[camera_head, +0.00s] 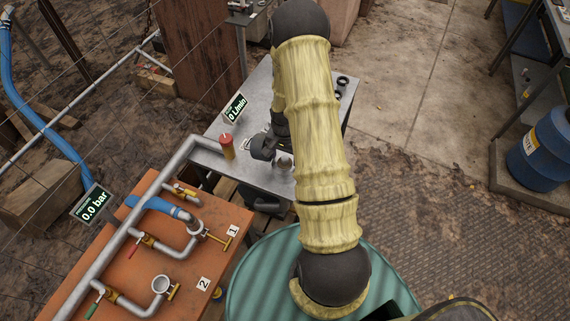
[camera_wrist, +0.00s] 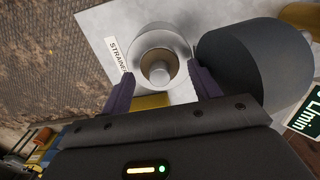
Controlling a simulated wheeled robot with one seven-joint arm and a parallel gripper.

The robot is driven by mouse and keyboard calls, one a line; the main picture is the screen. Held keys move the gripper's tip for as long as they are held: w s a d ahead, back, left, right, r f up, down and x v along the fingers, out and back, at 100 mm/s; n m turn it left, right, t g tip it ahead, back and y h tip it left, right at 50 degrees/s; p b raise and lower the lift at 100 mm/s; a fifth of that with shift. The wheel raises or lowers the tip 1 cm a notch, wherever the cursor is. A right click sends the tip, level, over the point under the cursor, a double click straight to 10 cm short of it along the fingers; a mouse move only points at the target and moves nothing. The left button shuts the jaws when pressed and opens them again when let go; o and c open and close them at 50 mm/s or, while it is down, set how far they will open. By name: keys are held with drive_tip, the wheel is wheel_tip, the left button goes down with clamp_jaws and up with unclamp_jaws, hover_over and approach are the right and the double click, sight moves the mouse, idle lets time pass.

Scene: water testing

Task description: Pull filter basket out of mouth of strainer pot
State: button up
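The strainer pot (camera_wrist: 160,38) is a pale grey round pot with an open mouth, beside a label reading STRAINER. Inside its mouth sits the filter basket (camera_wrist: 158,73), showing a tan inner wall and a grey round knob in the middle. My gripper (camera_wrist: 162,80) is open, with one dark finger on each side of the pot's near part in the wrist view. Nothing shows between the fingers except the pot and basket, and contact cannot be told. In the head view the pot (camera_head: 285,163) shows partly beside my arm, which hides much of the area.
A large dark grey cylinder (camera_wrist: 255,62) is close to my right finger in the wrist view. A red-topped brass fitting (camera_head: 227,146) stands on the grey metal table (camera_head: 258,178). Pipes and valves cover the orange table (camera_head: 190,255). A 0 L/min display (camera_head: 235,108) stands behind.

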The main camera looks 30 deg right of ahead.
sight(285, 157)
clamp_jaws()
drive_tip(key=shift+r+p, duration=0.45)
drive_tip(key=shift+r, duration=0.2)
idle(1.1)
drive_tip(key=shift+r+p, duration=2)
drive_tip(key=shift+r, duration=0.8)
